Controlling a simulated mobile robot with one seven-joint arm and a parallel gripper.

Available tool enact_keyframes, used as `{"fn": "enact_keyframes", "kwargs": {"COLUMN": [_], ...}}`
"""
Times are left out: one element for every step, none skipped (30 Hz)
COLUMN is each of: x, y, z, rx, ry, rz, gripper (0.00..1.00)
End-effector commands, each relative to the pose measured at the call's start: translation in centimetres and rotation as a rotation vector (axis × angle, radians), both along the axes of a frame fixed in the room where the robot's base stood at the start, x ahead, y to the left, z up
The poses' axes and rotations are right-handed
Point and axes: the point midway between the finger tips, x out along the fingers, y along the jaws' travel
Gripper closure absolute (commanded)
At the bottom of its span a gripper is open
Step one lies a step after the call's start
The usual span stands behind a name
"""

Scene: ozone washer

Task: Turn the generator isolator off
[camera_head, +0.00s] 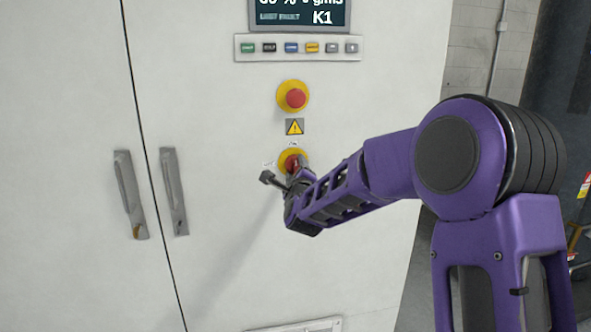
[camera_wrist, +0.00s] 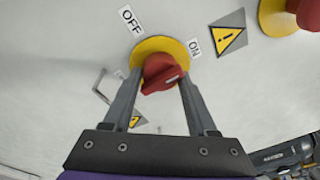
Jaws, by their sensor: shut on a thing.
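The generator isolator is a red rotary knob (camera_wrist: 163,73) on a round yellow plate (camera_wrist: 150,47), set in a pale cabinet door. OFF and ON labels are beside the plate in the wrist view. A white mark on the knob points toward the right, on the ON label's side. My gripper (camera_wrist: 158,82) has its two fingers on either side of the knob, shut on it. In the head view the knob (camera_head: 292,163) is partly hidden by my gripper (camera_head: 289,176).
A red emergency stop button (camera_head: 295,97) sits above the isolator, with a yellow warning label (camera_head: 295,127) between them. A button row (camera_head: 299,47) and display (camera_head: 299,14) are higher up. Two door handles (camera_head: 130,194) (camera_head: 174,191) stand to the left.

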Motion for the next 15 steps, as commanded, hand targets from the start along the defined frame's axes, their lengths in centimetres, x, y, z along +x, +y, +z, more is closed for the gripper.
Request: {"fn": "enact_keyframes", "kwargs": {"x": [-0.03, -0.03, -0.03, -0.03, -0.03, -0.03, -0.03, -0.03, -0.05, -0.05, -0.05, -0.05, -0.05, -0.05, -0.05], "y": [0.11, 0.11, 0.12, 0.13, 0.13, 0.15, 0.15, 0.16, 0.17, 0.17, 0.18, 0.18, 0.19, 0.19, 0.21], "z": [0.10, 0.10, 0.12, 0.13, 0.14, 0.14, 0.14, 0.13, 0.12, 0.10, 0.06, 0.03, 0.00, -0.05, -0.11], "rx": [0.000, 0.000, 0.000, 0.000, 0.000, 0.000, -0.001, -0.001, -0.003, -0.006, -0.010, -0.018, -0.024, -0.034, -0.048], "ry": [-0.002, -0.002, -0.002, -0.002, -0.002, -0.003, -0.003, -0.003, -0.005, -0.005, -0.007, -0.010, -0.012, -0.015, -0.019], "rz": [0.002, 0.002, 0.002, 0.002, 0.002, 0.003, 0.003, 0.003, 0.003, 0.003, 0.002, 0.003, 0.003, 0.003, 0.003], "gripper": [0.74, 0.79, 0.86, 0.92, 0.97, 0.98, 0.98, 0.98, 0.98, 0.98, 0.98, 0.98, 0.98, 0.98, 0.98]}}
